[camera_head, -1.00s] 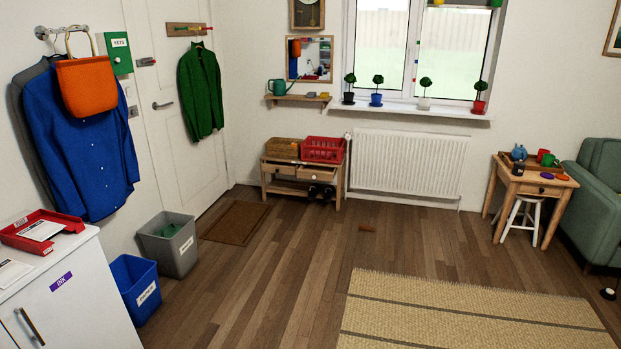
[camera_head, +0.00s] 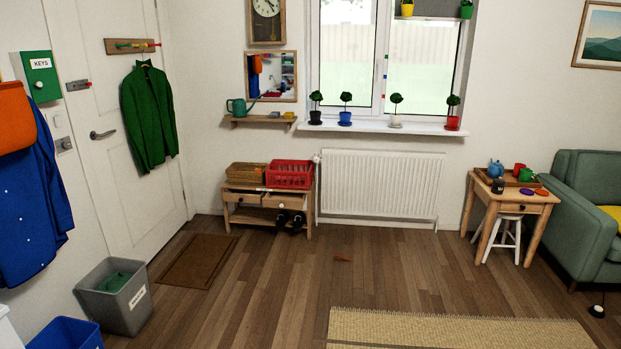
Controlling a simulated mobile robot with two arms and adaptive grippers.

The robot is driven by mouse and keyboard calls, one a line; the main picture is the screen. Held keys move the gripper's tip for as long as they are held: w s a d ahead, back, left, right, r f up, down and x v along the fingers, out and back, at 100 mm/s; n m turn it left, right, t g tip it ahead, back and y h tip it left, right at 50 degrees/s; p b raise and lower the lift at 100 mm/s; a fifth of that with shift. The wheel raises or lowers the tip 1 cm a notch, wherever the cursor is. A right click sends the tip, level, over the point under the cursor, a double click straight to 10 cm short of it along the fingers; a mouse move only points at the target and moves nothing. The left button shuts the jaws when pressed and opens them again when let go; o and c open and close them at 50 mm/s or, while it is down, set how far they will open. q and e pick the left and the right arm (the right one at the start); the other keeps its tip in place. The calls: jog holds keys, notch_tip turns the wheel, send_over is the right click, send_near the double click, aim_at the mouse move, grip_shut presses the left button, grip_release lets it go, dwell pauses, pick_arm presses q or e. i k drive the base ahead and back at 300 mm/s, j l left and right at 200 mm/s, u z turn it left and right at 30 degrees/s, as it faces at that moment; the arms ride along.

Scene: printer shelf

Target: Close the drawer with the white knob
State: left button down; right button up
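A low wooden bench (camera_head: 308,213) stands against the back wall, left of the radiator, with two small drawers side by side. Its left drawer (camera_head: 244,198) and right drawer (camera_head: 286,204) both appear to stick out, the right one further. Their knobs are too small for me to tell which is white. A wooden side table (camera_head: 480,188) at the right has a drawer (camera_head: 508,208) with a dark knob, which looks shut. Neither of my grippers is in view.
A red crate (camera_head: 289,174) and a wicker basket (camera_head: 246,174) sit on the bench; dark shoes (camera_head: 290,221) are below. A brown doormat (camera_head: 199,261), grey bin (camera_head: 117,296) and blue bin (camera_head: 64,335) lie left.

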aim_at(285, 198)
jog(key=i+u, duration=0.35)
jog(key=i, duration=1.9)
